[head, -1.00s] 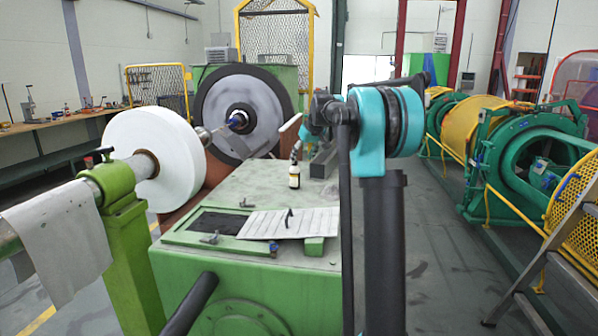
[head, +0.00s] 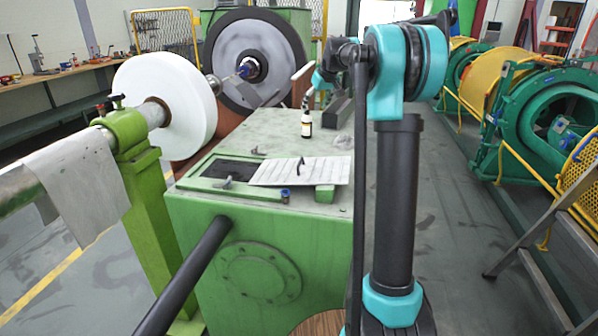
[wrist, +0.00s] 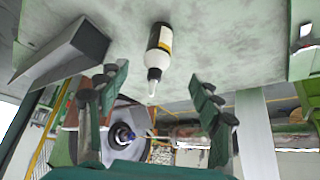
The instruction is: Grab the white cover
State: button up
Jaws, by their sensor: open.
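A flat white cover-like panel (head: 300,171) with faint lines and a small dark upright handle lies on top of the green machine housing (head: 265,225), beside a dark rectangular opening (head: 231,168). I cannot make this panel out in the wrist view. My gripper shows in the wrist view (wrist: 158,82) with its two fingers spread apart and nothing held between them. In the head view my arm partly hides it, near the back of the housing top. A small dark bottle with a white label (head: 306,124) stands on the housing; it also shows in the wrist view (wrist: 158,48).
A large white roll (head: 165,105) on a shaft stands at left, with a grey cloth (head: 80,185) draped over the bar. Small tools lie near the opening. A grey beam (wrist: 65,48) lies near the bottle. Green and yellow machinery (head: 500,110) stands right, beyond open floor.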

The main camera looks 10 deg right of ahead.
jog(key=o, duration=0.5)
jog(key=s+a+r+n+g, duration=0.1)
jog(key=s+a, duration=0.1)
jog(key=s, duration=0.2)
jog(key=s+a+r+n+g, duration=0.1)
jog(key=s+a+n, duration=0.1)
jog(key=s, duration=0.2)
jog(key=s+a+r+n, duration=0.1)
jog(key=s, duration=0.2)
jog(key=shift+s+a+r+n+g, duration=0.3)
jog(key=shift+s+a+r+g, duration=0.05)
jog(key=shift+s+a+g, duration=0.05)
jog(key=shift+c, duration=0.2)
jog(key=s+a+r+n+g+h, duration=0.1)
jog(key=s+r+n+g, duration=0.15)
jog(key=s, duration=0.55)
jog(key=s+a+r+n+g+h, duration=0.1)
jog(key=s+r+n, duration=0.15)
jog(key=s, duration=0.55)
send_over(301, 161)
jog(key=f, duration=1.1)
jog(key=shift+s+d+f, duration=0.15)
jog(key=shift+d+f, duration=0.05)
jog(key=shift+f, duration=0.1)
jog(key=shift+a+f, duration=0.15)
jog(key=shift+f, duration=1.3)
jog(key=shift+a+f, duration=0.15)
jog(key=shift+f, duration=1.3)
